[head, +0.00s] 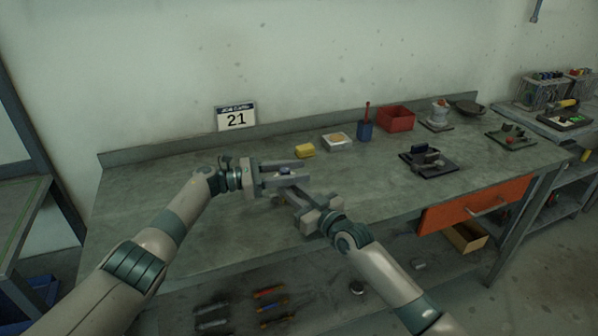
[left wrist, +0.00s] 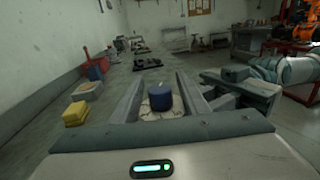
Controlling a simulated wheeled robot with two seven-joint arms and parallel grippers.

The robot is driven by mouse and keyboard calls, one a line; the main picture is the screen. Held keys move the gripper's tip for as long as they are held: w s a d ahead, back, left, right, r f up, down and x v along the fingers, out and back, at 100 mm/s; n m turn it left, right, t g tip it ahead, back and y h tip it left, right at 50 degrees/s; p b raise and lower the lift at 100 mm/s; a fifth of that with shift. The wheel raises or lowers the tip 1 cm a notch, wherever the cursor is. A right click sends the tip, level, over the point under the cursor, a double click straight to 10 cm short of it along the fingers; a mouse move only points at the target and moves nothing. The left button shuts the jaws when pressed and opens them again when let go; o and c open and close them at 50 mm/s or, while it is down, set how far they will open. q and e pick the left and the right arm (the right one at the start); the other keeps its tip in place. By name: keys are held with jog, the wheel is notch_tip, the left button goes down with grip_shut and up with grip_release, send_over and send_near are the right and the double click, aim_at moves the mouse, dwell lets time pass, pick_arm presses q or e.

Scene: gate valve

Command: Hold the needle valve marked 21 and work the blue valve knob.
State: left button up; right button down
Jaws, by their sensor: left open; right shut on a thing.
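The needle valve is mostly hidden between my grippers above the workbench; its blue knob (head: 285,170) shows on top in the head view. In the left wrist view the blue knob (left wrist: 160,95) is a short dark-blue cylinder on a pale round base. My left gripper (head: 300,172) is open, with one finger on each side of the knob and visible gaps between. My right gripper (head: 284,193) comes from the front right and is shut on the valve's body, just below the knob.
A yellow block (head: 305,151), a white box (head: 337,141), a blue cup (head: 365,130) and a red bin (head: 396,119) stand along the back of the bench. A dark tray (head: 428,160) lies to the right. The bench's left part is clear. An orange drawer (head: 470,206) is below.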

pick_arm(q)
jog(key=a, duration=0.3)
jog(key=s+a, duration=0.1)
jog(key=a, duration=0.6)
jog(key=shift+s+a, duration=0.35)
jog(key=shift+s, duration=0.05)
jog(key=shift+f, duration=0.15)
jog(key=shift+d+f+n+t+y, duration=0.2)
jog(key=shift+f+n+t+y, duration=0.2)
jog(key=shift+f, duration=0.25)
jog(key=shift+d+f+n+t+y, duration=0.2)
jog(key=shift+f+n+t+y, duration=0.15)
jog(key=shift+f+t, duration=0.2)
jog(key=shift+d+f+n+t+y, duration=0.15)
jog(key=shift+f+n+t+y, duration=0.5)
jog(key=shift+s+d+n+t+y, duration=0.1)
jog(key=shift+s+n+t+y, duration=0.15)
jog(key=shift+t, duration=0.2)
jog(key=shift+s+d+n+t+y, duration=0.1)
jog(key=shift+n+t+y, duration=0.05)
jog(key=shift+n+t, duration=0.25)
jog(key=shift+s+d+r+n+t, duration=0.1)
jog(key=shift+s+r+n+t, duration=0.4)
jog(key=shift+s+r+t, duration=0.45)
jog(key=shift+s+d+r+n+t, duration=0.1)
jog(key=shift+s+r+n+t, duration=0.35)
jog(key=shift+s+r+t, duration=0.5)
jog(key=shift+w+r, duration=0.2)
jog(key=shift+w, duration=0.05)
